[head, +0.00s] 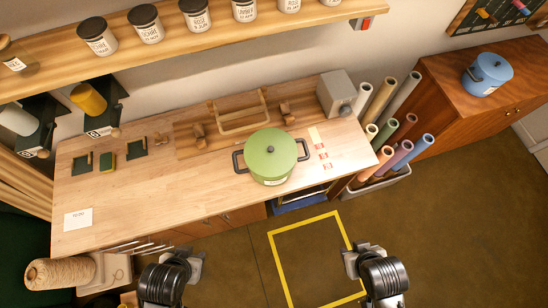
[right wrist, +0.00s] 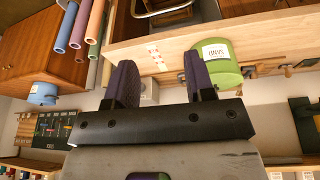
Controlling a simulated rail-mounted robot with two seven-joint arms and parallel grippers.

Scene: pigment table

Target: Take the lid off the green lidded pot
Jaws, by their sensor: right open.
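The green lidded pot (head: 268,172) stands upright on the wooden worktable near its front edge, with dark side handles and a white label low on its front. Its green lid (head: 259,146) with a dark knob sits on top. In the right wrist view the pot (right wrist: 222,72) appears upside down, beside the right-hand finger and apart from it. My right gripper (head: 352,262) is in front of the table, right of the pot; its fingers are apart and empty in the right wrist view (right wrist: 160,82). My left gripper (head: 196,264) is in front of the table, left of the pot; its fingertips are unclear.
A blue pot (head: 487,74) stands on the brown cabinet at the right. Several paper rolls (head: 395,155) stand in a bin right of the table. A wooden rack (head: 240,112) and a grey box (head: 337,93) are behind the pot. The left tabletop is mostly clear.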

